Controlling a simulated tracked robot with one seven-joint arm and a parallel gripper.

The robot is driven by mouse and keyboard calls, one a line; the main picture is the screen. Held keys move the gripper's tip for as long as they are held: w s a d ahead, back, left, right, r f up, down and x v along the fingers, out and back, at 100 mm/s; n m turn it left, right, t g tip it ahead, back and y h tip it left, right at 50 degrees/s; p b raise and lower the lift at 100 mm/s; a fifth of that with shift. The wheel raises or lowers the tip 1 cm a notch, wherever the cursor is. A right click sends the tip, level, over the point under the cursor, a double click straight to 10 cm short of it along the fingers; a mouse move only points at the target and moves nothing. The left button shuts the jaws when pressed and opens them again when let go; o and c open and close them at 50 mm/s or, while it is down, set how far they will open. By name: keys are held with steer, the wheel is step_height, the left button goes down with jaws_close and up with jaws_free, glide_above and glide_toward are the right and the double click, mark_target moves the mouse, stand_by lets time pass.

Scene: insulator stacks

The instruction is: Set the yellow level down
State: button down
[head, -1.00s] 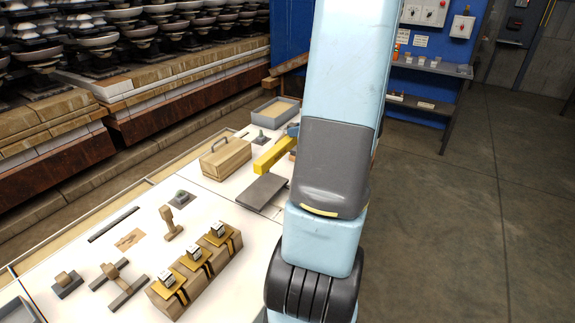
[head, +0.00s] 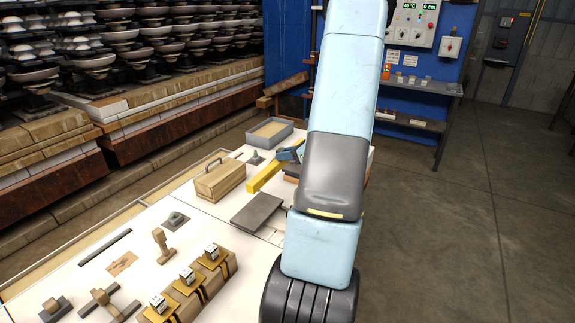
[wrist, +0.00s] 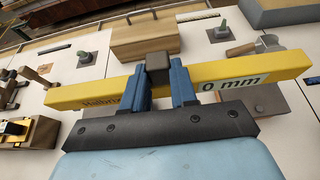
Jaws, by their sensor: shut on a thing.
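The yellow level (head: 266,177) is a long bar with dark lettering and a "0 mm" label; it spans most of the wrist view (wrist: 216,70). My gripper (wrist: 165,78) is shut on the middle of the level, with a blue finger at each side of a dark block there. In the head view my gripper (head: 290,154) is partly hidden by my arm, and so is the level's far end. The level is over the white table (head: 205,224), beside the wooden box; I cannot tell whether it touches the surface.
A wooden box with a handle (head: 220,181) stands left of the level. A dark grey plate (head: 257,208) lies in front of it. A grey tray (head: 270,132) is behind. Wooden blocks with gold plates (head: 188,282) stand at the near edge. Insulator stacks (head: 93,62) stand beyond.

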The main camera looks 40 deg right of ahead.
mark_target(285, 165)
steer(key=shift+w+d+f, duration=0.25)
steer(key=shift+w+f, duration=0.2)
steer(key=shift+f, duration=0.2)
steer(key=shift+w+d+f, duration=0.25)
steer(key=shift+w+f, duration=0.2)
steer(key=shift+f, duration=1.75)
steer(key=shift+f, duration=0.6)
steer(key=c, duration=0.9)
jaws_free()
steer(key=shift+r, duration=0.1)
